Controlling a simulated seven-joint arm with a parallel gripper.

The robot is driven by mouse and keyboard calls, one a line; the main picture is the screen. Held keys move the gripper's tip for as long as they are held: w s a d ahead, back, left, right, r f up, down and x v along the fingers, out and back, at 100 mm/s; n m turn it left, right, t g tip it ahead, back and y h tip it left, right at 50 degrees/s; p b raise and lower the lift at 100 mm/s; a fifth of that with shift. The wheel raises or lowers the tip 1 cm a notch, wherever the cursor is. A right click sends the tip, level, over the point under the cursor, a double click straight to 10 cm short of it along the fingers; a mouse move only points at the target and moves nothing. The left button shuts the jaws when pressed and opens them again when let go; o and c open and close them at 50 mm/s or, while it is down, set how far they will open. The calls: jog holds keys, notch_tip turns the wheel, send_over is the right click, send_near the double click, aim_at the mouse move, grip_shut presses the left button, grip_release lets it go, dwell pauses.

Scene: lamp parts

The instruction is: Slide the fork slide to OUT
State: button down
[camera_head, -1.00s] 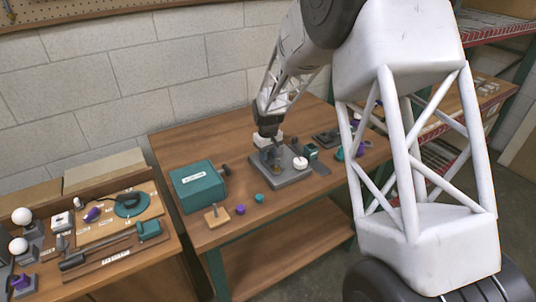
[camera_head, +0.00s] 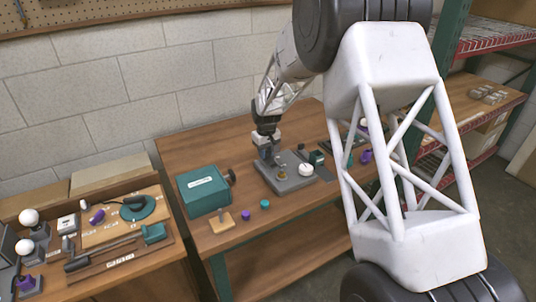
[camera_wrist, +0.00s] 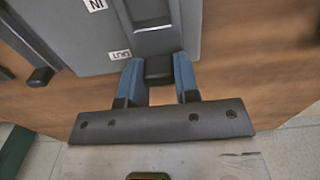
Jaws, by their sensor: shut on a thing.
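The fork slide's dark handle (camera_wrist: 158,68) sits between my gripper's two blue fingers (camera_wrist: 158,75) in the wrist view, at the edge of the grey fixture. The handle is level with the OUT label (camera_wrist: 119,55), and the IN label (camera_wrist: 95,5) is farther up the picture. My gripper is shut on the handle. In the head view my gripper (camera_head: 266,150) reaches down at the back-left edge of the grey fixture (camera_head: 292,184). The handle is hidden there.
A teal box (camera_head: 203,190) stands left of the fixture. A small wooden block (camera_head: 221,222), a purple piece (camera_head: 245,216) and a teal piece (camera_head: 265,204) lie in front. A white round part (camera_head: 306,169) is at the fixture's right. The table's front right is clear.

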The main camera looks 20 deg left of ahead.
jog(key=shift+w+a+r, duration=0.1)
jog(key=c, duration=0.8)
grip_release()
jog(key=shift+c, duration=0.2)
jog(key=shift+r, duration=0.1)
jog(key=shift+r, duration=3.75)
